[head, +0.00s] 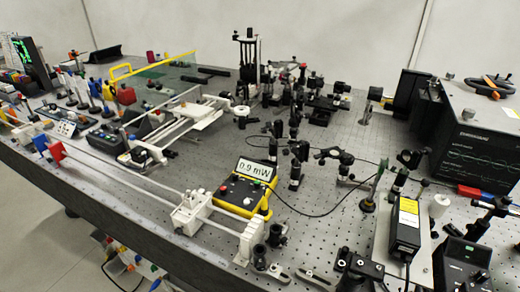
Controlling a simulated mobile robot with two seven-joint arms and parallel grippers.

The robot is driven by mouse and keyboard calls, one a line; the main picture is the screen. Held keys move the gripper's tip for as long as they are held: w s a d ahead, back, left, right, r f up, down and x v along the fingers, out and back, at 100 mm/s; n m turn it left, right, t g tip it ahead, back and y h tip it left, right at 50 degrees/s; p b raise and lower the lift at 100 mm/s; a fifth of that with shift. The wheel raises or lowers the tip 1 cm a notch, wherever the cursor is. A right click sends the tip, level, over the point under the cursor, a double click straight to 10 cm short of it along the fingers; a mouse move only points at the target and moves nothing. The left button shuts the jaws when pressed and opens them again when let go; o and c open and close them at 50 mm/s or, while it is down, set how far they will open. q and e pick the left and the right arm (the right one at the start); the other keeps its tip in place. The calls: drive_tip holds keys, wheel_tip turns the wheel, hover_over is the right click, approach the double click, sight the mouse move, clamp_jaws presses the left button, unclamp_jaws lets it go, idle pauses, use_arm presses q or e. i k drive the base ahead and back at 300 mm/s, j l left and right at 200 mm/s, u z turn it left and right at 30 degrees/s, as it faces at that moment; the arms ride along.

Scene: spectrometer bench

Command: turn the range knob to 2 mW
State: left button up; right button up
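A yellow-cased power meter (242,190) lies on the optical bench near the middle of the head view. Its light display (254,170) reads "0.9 mW". The dark panel below the display carries a small red part (223,188) and other small controls. The range knob and its setting are too small to make out for certain. A black cable runs from the meter to the right. Neither of my grippers shows in the head view.
A white rail with a white carriage (192,212) stands close in front of the meter. Black optical posts (296,165) stand just right of it. A black laser box (406,228) and a large dark instrument (475,140) are at the right. A perforated bench top (325,230) lies between.

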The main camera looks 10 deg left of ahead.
sight(235, 177)
drive_tip(key=j+z, duration=0.75)
drive_tip(key=k+j+z, duration=0.15)
drive_tip(key=j+z, duration=0.2)
